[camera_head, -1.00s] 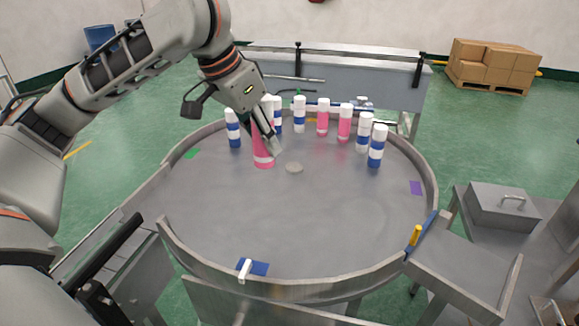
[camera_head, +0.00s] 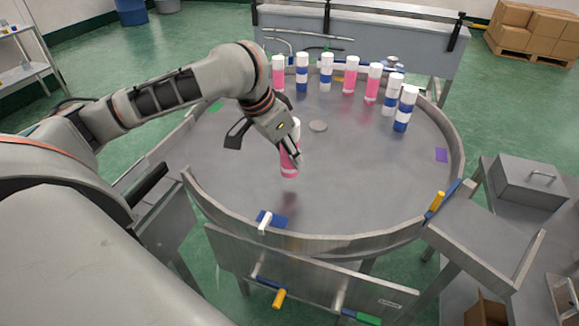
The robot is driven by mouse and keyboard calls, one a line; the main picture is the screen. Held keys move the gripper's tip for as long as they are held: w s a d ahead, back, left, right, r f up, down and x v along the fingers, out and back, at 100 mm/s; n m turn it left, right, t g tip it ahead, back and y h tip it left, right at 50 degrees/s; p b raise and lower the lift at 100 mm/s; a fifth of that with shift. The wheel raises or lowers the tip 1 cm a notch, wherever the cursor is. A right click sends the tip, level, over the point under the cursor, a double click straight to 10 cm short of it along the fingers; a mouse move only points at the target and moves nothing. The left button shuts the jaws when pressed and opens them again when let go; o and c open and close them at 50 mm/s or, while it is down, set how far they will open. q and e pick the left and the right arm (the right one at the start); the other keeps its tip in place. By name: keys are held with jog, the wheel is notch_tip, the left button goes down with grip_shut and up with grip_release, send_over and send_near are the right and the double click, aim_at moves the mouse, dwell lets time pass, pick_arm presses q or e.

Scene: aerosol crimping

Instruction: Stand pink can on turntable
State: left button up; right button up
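My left gripper (camera_head: 291,150) is shut on a pink can (camera_head: 289,168) with a white top, near the middle of the round grey turntable (camera_head: 370,190). The can is close to upright, and its upper part is partly hidden by the fingers. A reflection lies below it with a small gap, so the can seems to be slightly above the surface. Other pink cans (camera_head: 278,73), (camera_head: 349,78) and (camera_head: 373,84) stand along the far rim. My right gripper is not in view.
Several blue-and-white cans (camera_head: 302,75) stand in the far row, down to the right side (camera_head: 403,112). A raised metal rim surrounds the turntable. The near and right parts of its surface are clear.

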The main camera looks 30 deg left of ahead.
aim_at(289, 165)
pick_arm(q)
jog(key=shift+f, duration=2.15)
jog(key=shift+f, duration=0.15)
jog(key=o, duration=1.2)
jog(key=shift+a+r, duration=0.1)
jog(key=shift+r, duration=0.35)
jog(key=v, duration=1.1)
jog(key=shift+s+r, duration=0.15)
jog(key=shift+s, duration=0.05)
